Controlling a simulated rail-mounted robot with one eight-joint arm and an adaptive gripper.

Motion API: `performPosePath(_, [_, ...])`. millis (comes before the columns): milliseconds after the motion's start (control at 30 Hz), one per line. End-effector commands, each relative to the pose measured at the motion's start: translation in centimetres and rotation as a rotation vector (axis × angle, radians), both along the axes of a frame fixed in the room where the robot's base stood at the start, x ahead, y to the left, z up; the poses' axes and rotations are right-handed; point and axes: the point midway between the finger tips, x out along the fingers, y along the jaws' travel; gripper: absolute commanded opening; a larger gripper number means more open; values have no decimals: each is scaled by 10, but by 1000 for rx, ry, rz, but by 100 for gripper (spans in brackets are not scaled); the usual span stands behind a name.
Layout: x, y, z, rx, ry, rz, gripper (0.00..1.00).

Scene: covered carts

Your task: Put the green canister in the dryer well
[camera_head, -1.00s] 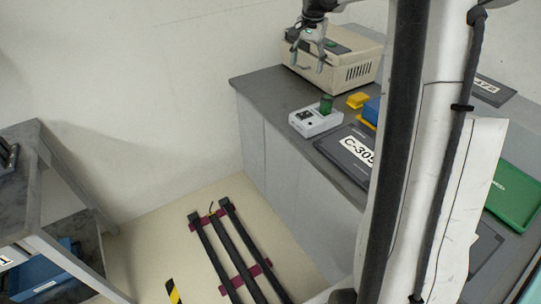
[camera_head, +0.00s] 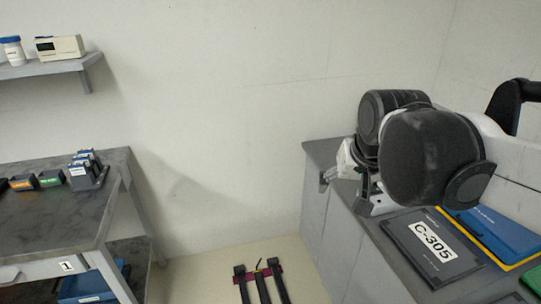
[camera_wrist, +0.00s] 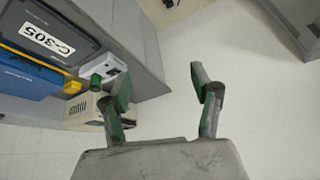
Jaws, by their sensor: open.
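The green canister (camera_wrist: 96,81) shows small at the left in the wrist view, at the edge of a white device (camera_wrist: 103,68) on the grey counter. I cannot tell how it is seated there. My gripper (camera_wrist: 160,76) is open and empty, with green pads on its fingers. In the head view my arm hides the canister and the white device. I cannot make out which opening is the dryer well.
A dark lid marked C-305 (camera_head: 408,254) and a blue case (camera_head: 490,229) lie on the counter. A yellow block (camera_wrist: 73,87) and a beige machine (camera_wrist: 88,112) are near the canister. A grey workbench (camera_head: 40,225) stands at left, with floor between.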

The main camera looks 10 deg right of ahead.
Motion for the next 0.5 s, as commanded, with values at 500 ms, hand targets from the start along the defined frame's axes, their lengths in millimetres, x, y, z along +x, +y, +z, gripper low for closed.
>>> performPosePath(500, [-82, 47, -53, -80, -116, 228, 59])
